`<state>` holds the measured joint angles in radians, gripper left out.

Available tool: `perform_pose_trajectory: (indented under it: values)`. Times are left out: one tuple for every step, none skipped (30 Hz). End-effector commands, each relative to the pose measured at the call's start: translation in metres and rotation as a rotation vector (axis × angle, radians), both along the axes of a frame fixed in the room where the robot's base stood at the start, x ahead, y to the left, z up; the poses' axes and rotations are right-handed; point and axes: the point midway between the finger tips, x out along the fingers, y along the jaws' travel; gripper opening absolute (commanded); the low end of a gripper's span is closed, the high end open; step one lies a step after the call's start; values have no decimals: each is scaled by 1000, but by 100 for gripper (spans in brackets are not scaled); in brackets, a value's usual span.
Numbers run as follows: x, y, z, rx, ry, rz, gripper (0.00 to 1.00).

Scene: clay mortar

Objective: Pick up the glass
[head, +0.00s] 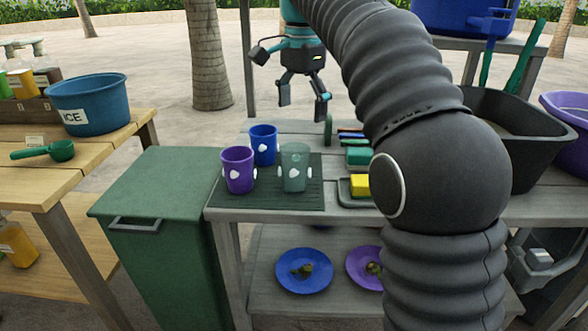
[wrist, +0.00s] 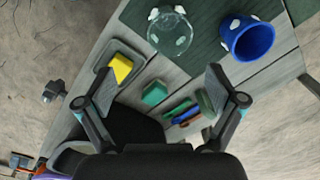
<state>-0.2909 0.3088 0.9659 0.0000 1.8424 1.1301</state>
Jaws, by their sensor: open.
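The clear glass (head: 294,167), greenish with white spots, stands upright on a dark green ribbed mat (head: 285,199) on the grey table. It also shows at the top of the wrist view (wrist: 170,32). A purple cup (head: 238,170) and a blue cup (head: 263,145) with white spots stand beside it to the left. The blue cup shows upper right in the wrist view (wrist: 247,38). My gripper (head: 303,100) hangs above and behind the cups, open and empty. In the wrist view its fingers (wrist: 160,90) are spread wide, apart from the glass.
A yellow sponge (head: 360,186) in a tray and a green sponge (head: 359,157) lie right of the mat. A black basin (head: 500,125) stands further right. A green bin (head: 160,215) is left of the table. Plates (head: 303,271) lie on the lower shelf.

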Motion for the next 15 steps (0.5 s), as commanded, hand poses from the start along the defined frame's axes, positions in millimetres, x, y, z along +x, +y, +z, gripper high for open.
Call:
perform_pose_trajectory:
  values:
    - [5, 6, 0, -2, 7, -15, 94]
    - [6, 8, 0, -3, 13, -24, 94]
    - [8, 10, 0, -5, 17, -34, 94]
    - [9, 11, 0, -5, 20, -40, 94]
    - [9, 12, 0, -6, 22, -44, 94]
    - [10, 12, -1, -7, 24, -49, 94]
    - [10, 13, -3, -7, 26, -51, 94]
    - [10, 13, -5, -7, 26, -52, 94]
    - [10, 13, -9, -8, 27, -52, 94]
    - [9, 13, -13, -8, 27, -52, 94]
    - [9, 13, -17, -8, 27, -52, 94]
    - [9, 13, -22, -8, 28, -51, 94]
    - [9, 13, -26, -8, 27, -51, 94]
    - [9, 12, -30, -8, 27, -51, 94]
    - [9, 13, -38, -8, 27, -51, 94]
